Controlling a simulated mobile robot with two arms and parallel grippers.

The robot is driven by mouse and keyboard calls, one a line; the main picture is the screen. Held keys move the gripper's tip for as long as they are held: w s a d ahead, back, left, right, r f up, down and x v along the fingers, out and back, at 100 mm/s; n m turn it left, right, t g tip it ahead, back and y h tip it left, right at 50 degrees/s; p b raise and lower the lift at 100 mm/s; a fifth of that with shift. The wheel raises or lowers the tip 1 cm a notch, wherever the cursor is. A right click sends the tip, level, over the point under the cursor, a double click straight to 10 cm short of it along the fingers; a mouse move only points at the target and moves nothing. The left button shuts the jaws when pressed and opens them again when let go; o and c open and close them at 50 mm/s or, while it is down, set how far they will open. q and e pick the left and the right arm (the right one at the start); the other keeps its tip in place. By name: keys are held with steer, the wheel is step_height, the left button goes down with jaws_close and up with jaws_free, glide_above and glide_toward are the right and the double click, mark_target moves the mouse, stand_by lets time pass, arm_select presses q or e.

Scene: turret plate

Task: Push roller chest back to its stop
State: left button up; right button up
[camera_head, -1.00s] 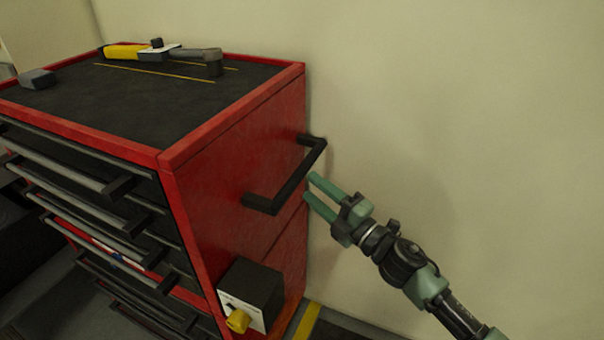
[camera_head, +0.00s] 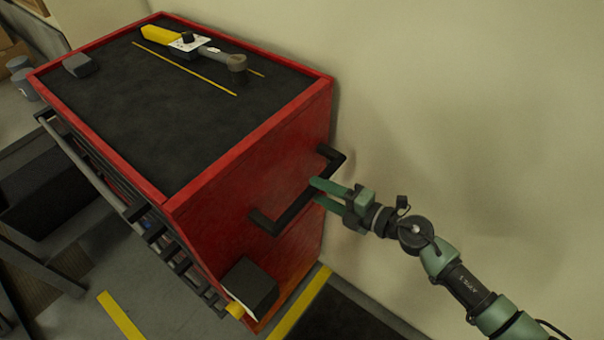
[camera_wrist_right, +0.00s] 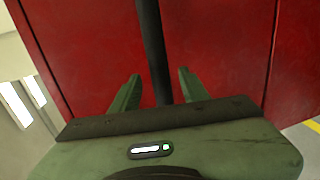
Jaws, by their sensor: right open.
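The red roller chest (camera_head: 262,150) stands at the left and middle of the head view, with a dark top mat and drawers on its front. A black push handle (camera_head: 292,212) sticks out from its right side. My right gripper (camera_head: 316,190) is open at the handle, its green fingers one above and one below the bar in the head view. In the right wrist view the handle bar (camera_wrist_right: 153,50) runs between the open fingers (camera_wrist_right: 156,88), with the red side panel behind. Contact with the bar cannot be told. My left gripper is not in view.
A yellow-handled tool (camera_head: 190,42) and a grey block (camera_head: 80,65) lie on the chest top. A black box (camera_head: 250,283) is on the chest's lower side. Yellow floor lines (camera_head: 302,302) run beside it. The pale wall (camera_head: 450,100) is close behind.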

steer(key=x, duration=0.5)
steer(key=shift+w+a, duration=0.2)
steer(key=shift+a, duration=0.05)
jaws_close()
steer(key=shift+w+r, duration=0.1)
steer(key=shift+r, duration=0.05)
stand_by(1.0)
